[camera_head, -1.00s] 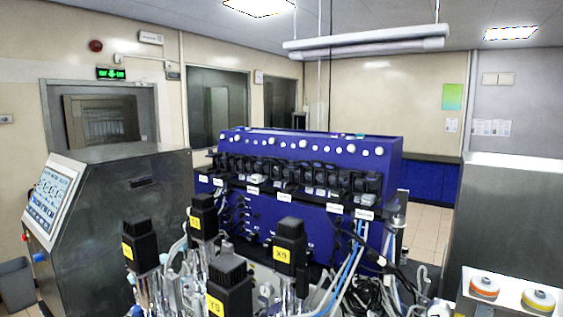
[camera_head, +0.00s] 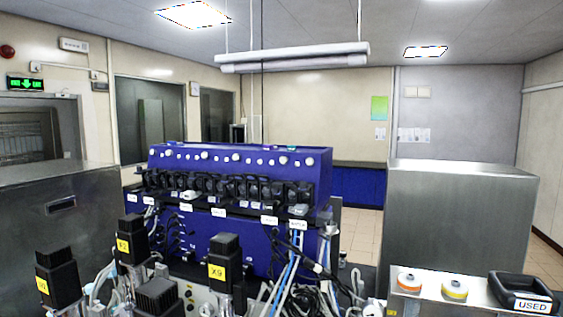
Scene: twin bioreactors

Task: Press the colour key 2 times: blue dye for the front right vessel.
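No colour key shows in the head view. Several black motor heads rise from the vessels at the bottom left. One with a yellow X9 label (camera_head: 225,252) stands rightmost. Another (camera_head: 131,237) stands behind and to its left, one (camera_head: 57,272) is at the far left, and one (camera_head: 158,294) is cut by the bottom edge. The vessel bodies below are mostly hidden or out of frame, so I cannot tell which is the front right vessel. Neither of my grippers is in view.
A blue pump cabinet (camera_head: 235,232) with hoses and cables stands behind the motors. Steel cabinets flank it at left (camera_head: 60,215) and right (camera_head: 455,215). An orange-ringed round item (camera_head: 408,282), a yellow-ringed one (camera_head: 453,289) and a black tray marked USED (camera_head: 525,290) are at the lower right.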

